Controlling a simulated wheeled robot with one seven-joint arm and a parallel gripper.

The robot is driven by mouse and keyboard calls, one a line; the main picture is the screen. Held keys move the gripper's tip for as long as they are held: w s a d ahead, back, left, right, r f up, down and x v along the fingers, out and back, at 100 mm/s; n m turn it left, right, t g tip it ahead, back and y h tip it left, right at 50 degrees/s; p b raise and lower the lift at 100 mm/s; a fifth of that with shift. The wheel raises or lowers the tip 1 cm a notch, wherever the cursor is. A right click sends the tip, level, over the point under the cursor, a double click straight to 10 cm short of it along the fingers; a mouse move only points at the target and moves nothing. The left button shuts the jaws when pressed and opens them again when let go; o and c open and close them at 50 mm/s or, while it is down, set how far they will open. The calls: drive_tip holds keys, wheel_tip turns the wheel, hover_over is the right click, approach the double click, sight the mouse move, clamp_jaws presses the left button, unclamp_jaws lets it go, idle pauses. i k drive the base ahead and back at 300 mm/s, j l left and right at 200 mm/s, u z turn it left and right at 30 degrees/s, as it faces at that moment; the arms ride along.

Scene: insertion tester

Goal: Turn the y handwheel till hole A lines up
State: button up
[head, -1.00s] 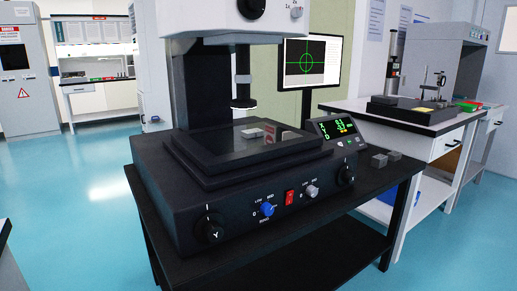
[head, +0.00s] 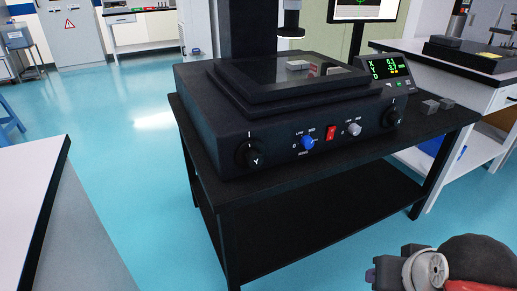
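The y handwheel (head: 251,155) is a black knob marked Y at the left end of the front of the black measuring machine (head: 290,129). A small grey block (head: 298,66) lies on the dark glass stage (head: 325,78). Hole A cannot be made out on it. The readout (head: 385,69) shows green X, Y and D lines, too small to read surely. Part of my arm shows at the bottom right, well away from the handwheel. My gripper is not in view.
A blue knob (head: 308,143), a red switch (head: 331,132), a grey knob (head: 354,129) and another black handwheel (head: 392,117) share the front panel. Small grey blocks (head: 431,106) lie on the black table (head: 300,165). A white-topped bench (head: 25,210) stands at the left, with open blue floor between.

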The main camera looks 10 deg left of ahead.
sight(251, 154)
drive_tip(key=i+l+u, duration=0.1)
drive_tip(key=l+u, duration=0.3)
drive_tip(key=l, duration=0.3)
drive_tip(key=l+u, duration=0.4)
drive_tip(key=l, duration=0.3)
